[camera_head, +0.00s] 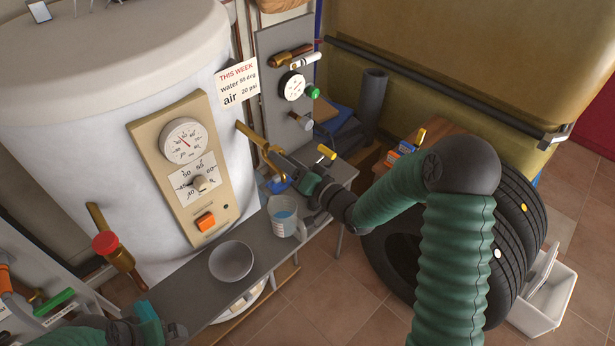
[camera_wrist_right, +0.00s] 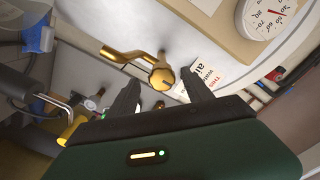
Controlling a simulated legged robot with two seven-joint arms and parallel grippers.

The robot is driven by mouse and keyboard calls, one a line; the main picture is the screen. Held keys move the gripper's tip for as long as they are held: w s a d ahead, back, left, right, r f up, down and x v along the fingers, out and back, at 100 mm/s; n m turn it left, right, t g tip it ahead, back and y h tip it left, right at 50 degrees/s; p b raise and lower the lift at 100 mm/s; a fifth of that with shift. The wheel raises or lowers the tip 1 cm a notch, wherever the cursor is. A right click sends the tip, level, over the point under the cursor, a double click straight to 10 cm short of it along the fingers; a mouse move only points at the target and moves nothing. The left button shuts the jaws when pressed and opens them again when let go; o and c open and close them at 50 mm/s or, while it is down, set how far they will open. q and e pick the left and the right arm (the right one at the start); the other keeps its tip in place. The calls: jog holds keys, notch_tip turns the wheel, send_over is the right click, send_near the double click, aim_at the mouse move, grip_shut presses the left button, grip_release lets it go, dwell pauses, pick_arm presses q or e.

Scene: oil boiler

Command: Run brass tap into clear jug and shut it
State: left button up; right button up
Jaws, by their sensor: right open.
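The brass tap (camera_head: 250,134) sticks out of the white boiler's side, above the grey bench. In the right wrist view its round brass knob (camera_wrist_right: 162,78) lies between my right gripper's open fingers (camera_wrist_right: 158,92), without clear contact. In the head view my right gripper (camera_head: 280,172) is at the tap's outer end and partly hides it. The clear jug (camera_head: 284,216) stands upright on the bench below my right wrist, with blue showing in it. I cannot tell whether the spout is over it. My left gripper (camera_head: 150,322) is at the bottom left, its fingers unclear.
A grey bowl (camera_head: 231,261) sits on the bench (camera_head: 190,292) left of the jug. A beige control panel (camera_head: 185,165) and a red-capped brass valve (camera_head: 105,244) are on the boiler. A gauge board (camera_head: 284,95) stands behind. Black tyres (camera_head: 510,235) are at right.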

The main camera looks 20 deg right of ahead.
jog(key=v, duration=1)
jog(key=shift+s+d+b, duration=0.2)
jog(key=shift+b, duration=0.1)
notch_tip(320, 180, down, 8)
jog(key=s+n+g+h, duration=0.1)
jog(key=n+g+h, duration=0.2)
jog(key=g+h, duration=0.25)
jog(key=s+a+f+n+g, duration=0.1)
jog(key=s+g, duration=0.3)
jog(key=s, duration=0.4)
jog(key=s+a+f+n+g, duration=0.1)
jog(key=s+a+f+g, duration=0.1)
jog(key=s+g, duration=0.3)
jog(key=s+a, duration=0.1)
jog(key=s, duration=0.2)
jog(key=shift+s+a+h, duration=0.2)
jog(key=shift+a+h, duration=0.15)
jog(key=shift+a, duration=0.2)
